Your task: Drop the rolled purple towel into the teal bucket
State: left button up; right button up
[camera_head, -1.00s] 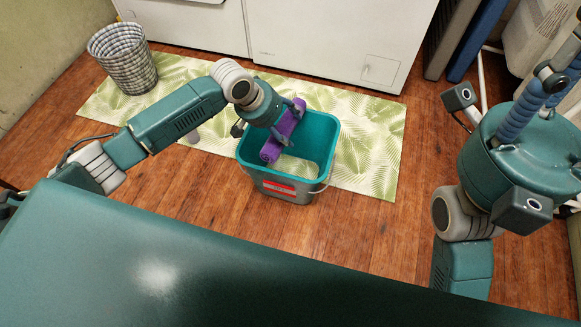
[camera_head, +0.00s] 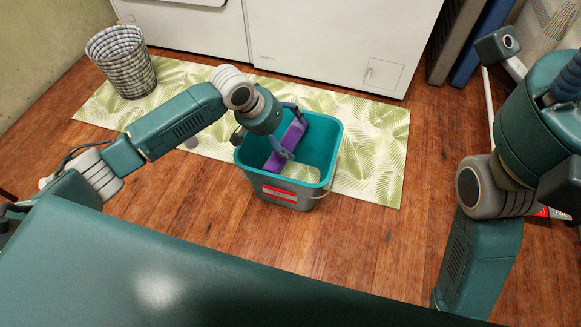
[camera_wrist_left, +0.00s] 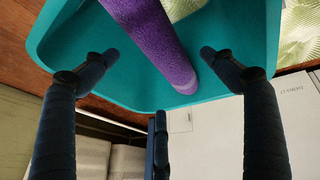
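The rolled purple towel (camera_head: 281,157) lies slanted inside the outline of the teal bucket (camera_head: 329,147), which stands upright on the edge of the leaf mat. My left gripper (camera_head: 287,128) is over the bucket, its fingers spread. In the left wrist view the towel (camera_wrist_left: 158,40) extends past the open fingers (camera_wrist_left: 157,62), with a visible gap on both sides, against the bucket's inner wall (camera_wrist_left: 85,55). Whether the towel touches the bucket's floor is hidden.
The leaf-patterned mat (camera_head: 375,160) lies on the wood floor before white appliances (camera_head: 330,35). A checked basket (camera_head: 122,62) stands at the back left. A pale green patch (camera_head: 301,172) shows inside the bucket.

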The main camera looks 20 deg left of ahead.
pick_arm(q)
jog(key=v, duration=1.2)
jog(key=shift+s, duration=0.1)
